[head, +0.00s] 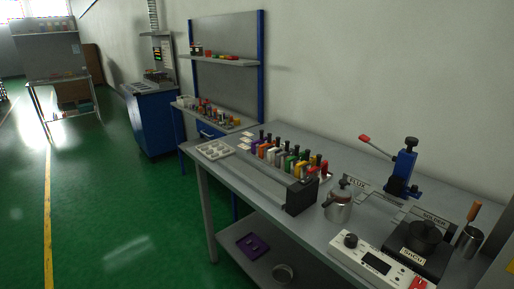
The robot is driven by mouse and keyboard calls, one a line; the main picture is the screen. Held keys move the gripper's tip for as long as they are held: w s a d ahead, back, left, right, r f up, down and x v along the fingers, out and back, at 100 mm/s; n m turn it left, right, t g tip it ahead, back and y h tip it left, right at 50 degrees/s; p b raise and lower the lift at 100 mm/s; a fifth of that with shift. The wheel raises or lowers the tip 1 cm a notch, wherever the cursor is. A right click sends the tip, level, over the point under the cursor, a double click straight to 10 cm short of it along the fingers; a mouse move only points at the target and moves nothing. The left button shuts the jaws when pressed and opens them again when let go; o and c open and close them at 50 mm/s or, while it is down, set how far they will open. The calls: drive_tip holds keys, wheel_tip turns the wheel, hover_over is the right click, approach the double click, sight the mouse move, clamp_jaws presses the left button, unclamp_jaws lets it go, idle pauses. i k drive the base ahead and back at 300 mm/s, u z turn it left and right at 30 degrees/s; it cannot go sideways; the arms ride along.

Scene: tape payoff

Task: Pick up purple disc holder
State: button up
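A row of small coloured holders with dark upright tops stands on the grey workbench (222,173), along its back half. The purple holder (254,147) is at the far left end of the row, beside an orange one (262,150). It is small in the picture, and its disc cannot be made out. Another purple thing, a flat tray (253,245), lies on the shelf under the bench. My gripper is not in this view.
A long grey bar with a dark end block (299,197) lies in front of the row. A white compartment tray (214,150) sits left. A metal pot (339,205), blue lever press (403,172) and soldering station (378,262) crowd the right. Green floor at left is clear.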

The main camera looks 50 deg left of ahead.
sight(262, 140)
drive_tip(key=u, duration=3.2)
drive_tip(key=k, duration=0.85)
drive_tip(key=z, duration=1.25)
drive_tip(key=i, duration=1)
drive_tip(key=z, duration=0.05)
